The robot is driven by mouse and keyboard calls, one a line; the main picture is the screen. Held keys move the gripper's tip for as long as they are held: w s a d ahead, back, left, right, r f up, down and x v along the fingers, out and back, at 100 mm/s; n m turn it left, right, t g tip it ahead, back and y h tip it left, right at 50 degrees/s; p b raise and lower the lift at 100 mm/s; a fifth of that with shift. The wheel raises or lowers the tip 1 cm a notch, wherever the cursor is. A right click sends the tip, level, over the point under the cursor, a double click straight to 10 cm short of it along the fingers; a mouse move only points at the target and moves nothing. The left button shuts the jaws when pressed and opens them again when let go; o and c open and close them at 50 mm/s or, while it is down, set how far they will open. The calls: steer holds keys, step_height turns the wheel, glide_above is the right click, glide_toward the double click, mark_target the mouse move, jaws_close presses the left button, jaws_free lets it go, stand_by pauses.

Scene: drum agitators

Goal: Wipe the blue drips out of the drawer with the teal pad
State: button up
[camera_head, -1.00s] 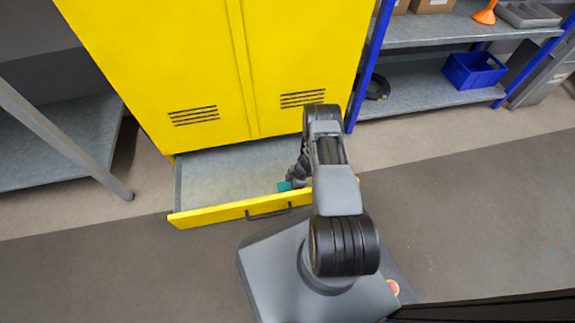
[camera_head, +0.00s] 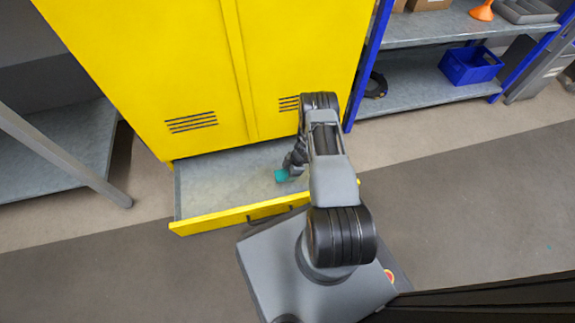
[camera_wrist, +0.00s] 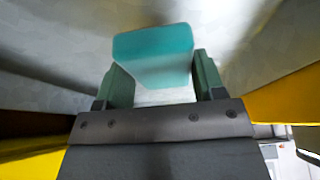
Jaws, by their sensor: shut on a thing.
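The teal pad (camera_wrist: 154,55) is between the two fingers of my gripper (camera_wrist: 158,82) in the wrist view, and the gripper is shut on it. In the head view the pad (camera_head: 282,175) shows at the end of my gripper (camera_head: 290,170), over the right part of the open drawer (camera_head: 225,185). The drawer has a grey metal floor and a yellow front with a dark handle (camera_head: 272,211). I cannot tell whether the pad touches the floor. I make out no blue drips in either view; my arm hides the drawer's right end.
The yellow cabinet (camera_head: 150,80) stands right behind the drawer. A shelf unit with a blue bin (camera_head: 470,66) is at the right. A grey bench leg (camera_head: 70,160) stands at the left. The floor (camera_head: 470,190) at the right is clear.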

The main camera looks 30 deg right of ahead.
steer(key=shift+r+p, duration=1.2)
steer(key=shift+r, duration=0.95)
